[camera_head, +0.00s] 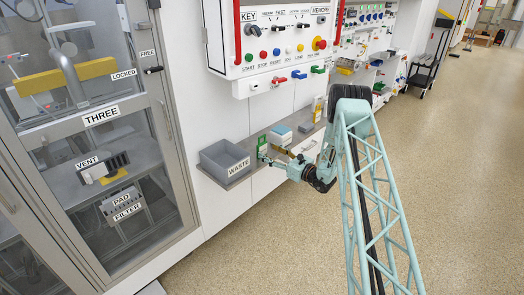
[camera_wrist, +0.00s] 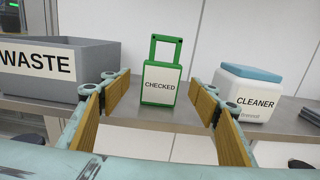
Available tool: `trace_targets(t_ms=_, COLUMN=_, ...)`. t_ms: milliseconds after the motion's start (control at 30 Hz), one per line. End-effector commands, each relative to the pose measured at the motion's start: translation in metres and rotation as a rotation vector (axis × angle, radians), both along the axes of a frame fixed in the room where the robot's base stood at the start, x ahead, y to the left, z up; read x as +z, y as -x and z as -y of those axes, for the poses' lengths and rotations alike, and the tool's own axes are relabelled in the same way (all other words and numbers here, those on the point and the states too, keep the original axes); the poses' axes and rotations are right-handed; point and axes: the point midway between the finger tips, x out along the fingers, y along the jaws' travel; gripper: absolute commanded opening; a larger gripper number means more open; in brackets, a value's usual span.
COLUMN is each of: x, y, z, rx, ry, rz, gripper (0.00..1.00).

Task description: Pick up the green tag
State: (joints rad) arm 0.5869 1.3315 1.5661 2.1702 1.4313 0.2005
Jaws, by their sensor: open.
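The green tag (camera_wrist: 160,92) is an upright green frame with a loop handle on top and a white face reading CHECKED. It stands on the grey shelf in the wrist view, and a small green part of the tag (camera_head: 262,141) shows in the head view. My gripper (camera_wrist: 161,98) is open, with its two wooden-looking finger pads on either side of the tag in the picture. The pads appear nearer to the camera than the tag, and I see no contact. In the head view my gripper (camera_head: 276,161) is at the shelf's front edge.
A grey WASTE bin (camera_wrist: 75,65) stands left of the tag, also seen in the head view (camera_head: 224,160). A white CLEANER box (camera_wrist: 246,95) with a blue top stands to the right. The shelf (camera_wrist: 190,118) is bare around the tag. A white wall is behind.

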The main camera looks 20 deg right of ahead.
Motion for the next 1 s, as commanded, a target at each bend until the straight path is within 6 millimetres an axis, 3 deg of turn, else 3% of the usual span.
trace_targets(t_ms=567, x=0.0, y=-0.008, z=-0.003, rx=-0.001, ry=0.0, rz=0.0, gripper=0.56)
trace_targets(t_ms=1000, x=0.0, y=-0.045, z=-0.015, rx=0.0, ry=0.001, rz=0.0, gripper=0.56)
